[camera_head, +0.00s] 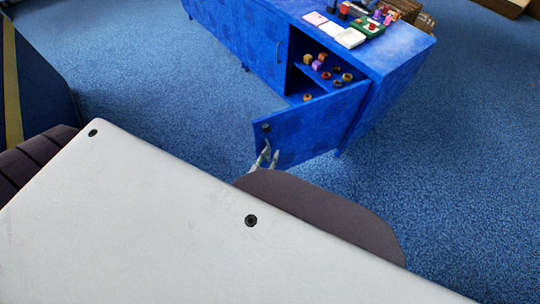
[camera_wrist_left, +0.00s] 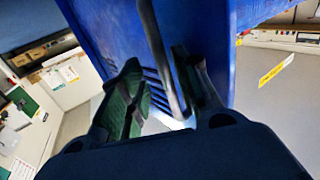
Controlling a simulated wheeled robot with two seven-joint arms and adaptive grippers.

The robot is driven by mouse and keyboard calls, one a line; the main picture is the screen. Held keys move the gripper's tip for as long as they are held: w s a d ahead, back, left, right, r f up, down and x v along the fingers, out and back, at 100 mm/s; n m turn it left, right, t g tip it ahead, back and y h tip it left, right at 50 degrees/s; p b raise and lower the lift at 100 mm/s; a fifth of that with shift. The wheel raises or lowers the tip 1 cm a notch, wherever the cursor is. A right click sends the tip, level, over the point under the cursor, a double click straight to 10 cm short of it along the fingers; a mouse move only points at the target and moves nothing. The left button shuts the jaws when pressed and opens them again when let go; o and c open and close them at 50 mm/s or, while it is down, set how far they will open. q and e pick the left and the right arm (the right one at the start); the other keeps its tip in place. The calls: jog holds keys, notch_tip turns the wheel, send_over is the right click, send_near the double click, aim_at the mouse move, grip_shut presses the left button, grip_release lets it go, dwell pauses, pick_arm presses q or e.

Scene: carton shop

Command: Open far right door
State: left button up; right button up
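The blue cabinet (camera_head: 400,70) has its far right door (camera_head: 310,128) standing open, swung outward with its hinge side at the right. My left gripper (camera_head: 268,154) is at the door's free edge, low at its left end. In the left wrist view the door (camera_wrist_left: 100,35) fills the upper middle, and its dark curved handle (camera_wrist_left: 158,55) runs down between the fingers of my left gripper (camera_wrist_left: 163,100). The fingers are apart, with a gap between the left finger and the handle. The handle is closer to the right finger. My right gripper is out of view.
Small coloured items (camera_head: 325,74) stand on the shelf inside the opened compartment. White trays (camera_head: 350,38) and small items sit on the cabinet top. The neighbouring door (camera_head: 245,40) is shut. Blue carpet (camera_head: 450,180) is clear right of the door. My own pale body covers the foreground.

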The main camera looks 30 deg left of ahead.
pick_arm(q)
jog(key=s, duration=1.2)
jog(key=shift+d, duration=0.25)
jog(key=shift+s, duration=0.1)
dwell(0.8)
